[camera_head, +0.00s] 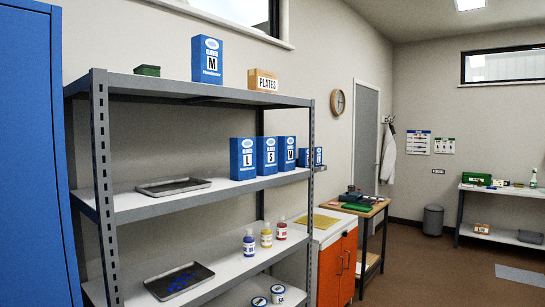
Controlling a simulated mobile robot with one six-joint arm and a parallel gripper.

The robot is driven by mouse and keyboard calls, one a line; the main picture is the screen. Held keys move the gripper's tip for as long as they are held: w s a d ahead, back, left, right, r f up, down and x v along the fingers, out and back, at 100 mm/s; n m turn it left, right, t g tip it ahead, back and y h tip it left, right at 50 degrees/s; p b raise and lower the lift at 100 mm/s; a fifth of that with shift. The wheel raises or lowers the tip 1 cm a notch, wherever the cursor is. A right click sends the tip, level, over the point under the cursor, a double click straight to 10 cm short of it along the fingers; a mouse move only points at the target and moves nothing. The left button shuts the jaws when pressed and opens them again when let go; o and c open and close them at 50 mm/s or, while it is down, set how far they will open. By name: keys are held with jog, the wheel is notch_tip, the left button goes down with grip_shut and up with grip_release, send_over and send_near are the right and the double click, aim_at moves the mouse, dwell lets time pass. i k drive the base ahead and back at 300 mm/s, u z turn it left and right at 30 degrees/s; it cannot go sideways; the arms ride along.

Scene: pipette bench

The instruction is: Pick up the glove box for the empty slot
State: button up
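A blue glove box marked M (207,60) stands upright on the top shelf. On the middle shelf, blue glove boxes marked L (243,158), S (266,156) and M (287,153) stand in a row. Smaller blue items (305,157) show at the right end, partly behind the shelf post; I cannot read their labels. I cannot make out a clearly empty slot. My gripper is not in view.
The grey shelf unit (210,190) also holds a PLATES box (263,80), a green box (147,71), an empty tray (173,186), a tray with blue bits (179,281) and several small bottles. A blue cabinet (38,150) stands left. Floor (425,275) is open at right.

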aim_at(267, 145)
jog(key=u, duration=0.5)
jog(key=i, duration=1.05)
jog(key=u, duration=0.6)
